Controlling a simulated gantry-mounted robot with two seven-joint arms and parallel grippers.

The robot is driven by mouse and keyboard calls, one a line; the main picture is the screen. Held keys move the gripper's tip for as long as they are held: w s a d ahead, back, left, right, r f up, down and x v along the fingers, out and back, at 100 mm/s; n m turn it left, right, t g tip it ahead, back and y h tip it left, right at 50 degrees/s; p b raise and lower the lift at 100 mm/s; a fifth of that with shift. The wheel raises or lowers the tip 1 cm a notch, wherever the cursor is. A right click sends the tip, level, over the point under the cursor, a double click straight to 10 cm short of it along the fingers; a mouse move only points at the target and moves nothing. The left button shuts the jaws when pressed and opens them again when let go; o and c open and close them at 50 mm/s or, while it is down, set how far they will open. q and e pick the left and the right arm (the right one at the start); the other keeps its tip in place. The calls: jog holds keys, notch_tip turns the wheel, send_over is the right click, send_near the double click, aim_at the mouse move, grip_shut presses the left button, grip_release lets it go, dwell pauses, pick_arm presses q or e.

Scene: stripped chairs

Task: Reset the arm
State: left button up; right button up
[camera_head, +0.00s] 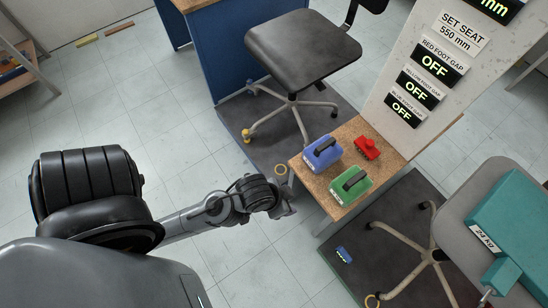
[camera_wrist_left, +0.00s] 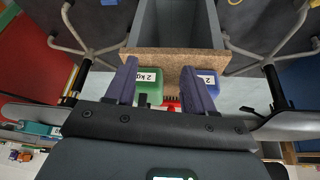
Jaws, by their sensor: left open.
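My left arm (camera_head: 190,222) reaches in from the left in the head view. Its gripper (camera_head: 285,207) is over the floor beside the low wooden bench's near-left side. In the left wrist view the gripper (camera_wrist_left: 158,66) has its two fingers spread apart with nothing held between them. Beyond the fingers are the green weight (camera_wrist_left: 152,84), marked 2 kg, the blue weight (camera_wrist_left: 212,84) and a little of the red weight (camera_wrist_left: 172,104). My right gripper is not in view.
The bench (camera_head: 336,208) carries the blue (camera_head: 322,154), green (camera_head: 350,187) and red (camera_head: 367,148) weights. A black-seated chair (camera_head: 302,45) stands behind. A teal 24 kg weight (camera_head: 510,215) rests on a grey seat at right. A display panel (camera_head: 415,60) shows OFF several times. Floor at left is mostly clear.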

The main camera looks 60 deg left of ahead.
pick_arm(q)
jog(key=s, duration=0.1)
jog(key=s+a+g, duration=0.1)
jog(key=s, duration=0.1)
jog(key=shift+a+r+y, duration=0.3)
jog(key=shift+a, duration=0.05)
jog(key=shift+r, duration=0.15)
notch_tip(320, 180, up, 54)
jog(key=p, duration=5.4)
